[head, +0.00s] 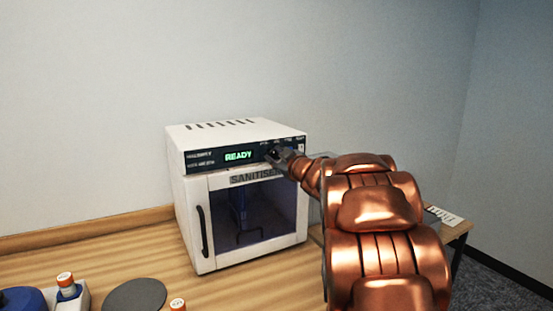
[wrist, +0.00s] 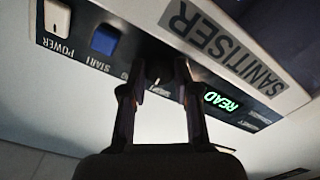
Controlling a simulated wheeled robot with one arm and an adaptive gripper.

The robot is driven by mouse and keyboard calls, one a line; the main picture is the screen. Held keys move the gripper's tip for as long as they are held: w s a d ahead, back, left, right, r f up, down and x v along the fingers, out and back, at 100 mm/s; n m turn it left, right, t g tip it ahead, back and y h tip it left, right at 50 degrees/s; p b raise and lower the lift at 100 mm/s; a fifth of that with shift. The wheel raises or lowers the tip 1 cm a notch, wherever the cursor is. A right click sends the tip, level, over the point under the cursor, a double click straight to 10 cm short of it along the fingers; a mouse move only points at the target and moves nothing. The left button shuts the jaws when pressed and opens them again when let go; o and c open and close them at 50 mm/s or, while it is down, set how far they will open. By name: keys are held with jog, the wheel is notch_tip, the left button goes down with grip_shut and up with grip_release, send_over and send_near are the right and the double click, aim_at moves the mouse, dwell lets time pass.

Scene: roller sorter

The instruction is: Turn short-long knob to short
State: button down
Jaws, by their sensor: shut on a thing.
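The sanitiser (head: 190,235) is a white box with a dark control strip (head: 203,160) along its top front edge. In the wrist view the strip appears upside down. My gripper (head: 274,155) is at the right half of this strip. In the wrist view my gripper (wrist: 158,78) has its two dark fingers on either side of a small dark knob (wrist: 157,69) and is shut on it. The knob sits between the blue START button and the green READY display (wrist: 222,101). The fingers and shadow hide most of the knob, and I cannot tell where its pointer stands.
On the strip are a white POWER switch (wrist: 57,17) and the blue START button (wrist: 105,39). The sanitiser's dark glass door (head: 275,213) is closed, with a handle (head: 203,231) at left.

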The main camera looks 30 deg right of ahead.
dwell(0.5)
jog(key=c, duration=0.8)
grip_release()
jog(key=shift+c, duration=0.2)
jog(key=m+p, duration=0.1)
jog(key=m, duration=0.1)
jog(key=shift+m, duration=0.3)
jog(key=m+p, duration=0.1)
jog(key=m, duration=0.3)
jog(key=shift+m, duration=0.4)
jog(key=s+b, duration=0.1)
jog(key=s, duration=0.7)
jog(key=s+a+f+m+g+h+p, duration=0.1)
jog(key=s+a+f+g+h, duration=0.1)
jog(key=s+a+f+g, duration=0.9)
jog(key=s+a+f, duration=0.1)
jog(key=s+f, duration=0.2)
jog(key=f, duration=0.2)
jog(key=shift+s+a+f+m, duration=0.3)
jog(key=shift+a+f, duration=0.05)
